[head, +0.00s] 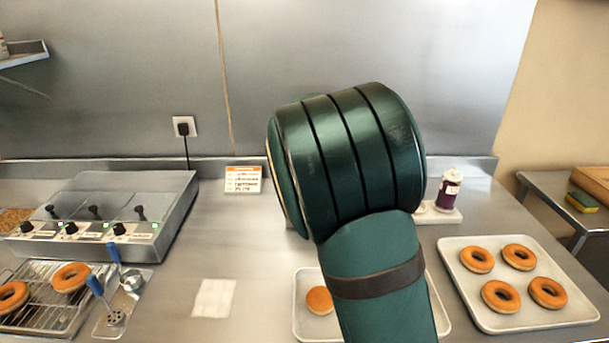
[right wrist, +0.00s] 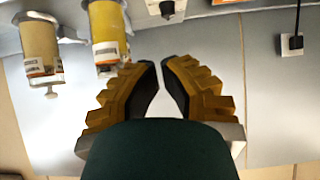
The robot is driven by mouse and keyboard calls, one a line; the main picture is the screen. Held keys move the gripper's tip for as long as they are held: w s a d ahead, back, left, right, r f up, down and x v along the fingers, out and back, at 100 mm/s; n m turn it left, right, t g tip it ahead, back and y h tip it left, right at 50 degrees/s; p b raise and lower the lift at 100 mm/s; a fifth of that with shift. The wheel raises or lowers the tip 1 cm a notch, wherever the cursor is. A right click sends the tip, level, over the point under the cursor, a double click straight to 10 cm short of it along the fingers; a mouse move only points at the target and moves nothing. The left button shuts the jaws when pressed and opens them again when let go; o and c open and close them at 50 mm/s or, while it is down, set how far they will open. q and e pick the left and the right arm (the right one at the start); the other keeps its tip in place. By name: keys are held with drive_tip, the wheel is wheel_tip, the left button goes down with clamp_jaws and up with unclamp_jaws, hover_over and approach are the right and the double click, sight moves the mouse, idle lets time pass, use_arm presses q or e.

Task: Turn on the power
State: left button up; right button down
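A steel machine (head: 110,200) stands on the counter at the left in the head view. Its front has several black knobs, small greenish indicators and three dark levers on top. A black plug sits in a white wall outlet (head: 184,127) behind it, with its cord running down. The outlet also shows in the right wrist view (right wrist: 291,44). My right gripper (right wrist: 160,62) has its yellow-brown fingers a small gap apart with nothing between them. A large green arm link of mine fills the middle of the head view. My left gripper is out of view.
Two yellow cylinders (right wrist: 40,48) (right wrist: 106,35) are left of my right fingers. A tray (head: 480,318) of donuts is at the right, with another tray (head: 305,330) partly behind my arm. Dipping tools (head: 113,312) and a donut rack (head: 60,318) stand before the machine. A sign (head: 243,180) is near the wall.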

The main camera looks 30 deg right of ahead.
drive_tip(key=b+x, duration=0.1)
drive_tip(key=x, duration=0.9)
drive_tip(key=shift+d, duration=0.1)
drive_tip(key=shift+w+d+f+b, duration=0.1)
drive_tip(key=shift+f+b, duration=0.1)
drive_tip(key=shift+f, duration=0.4)
drive_tip(key=shift+w+d+f+b, duration=0.1)
drive_tip(key=shift+w+f+b, duration=0.1)
drive_tip(key=shift+f, duration=1.2)
drive_tip(key=g+p, duration=0.1)
drive_tip(key=p, duration=0.1)
drive_tip(key=g+y+p, duration=0.1)
drive_tip(key=p, duration=0.1)
drive_tip(key=shift+w+d+f, duration=0.25)
drive_tip(key=shift+w, duration=0.1)
drive_tip(key=shift+f+b, duration=0.25)
drive_tip(key=shift+b, duration=0.1)
drive_tip(key=shift+a, duration=0.15)
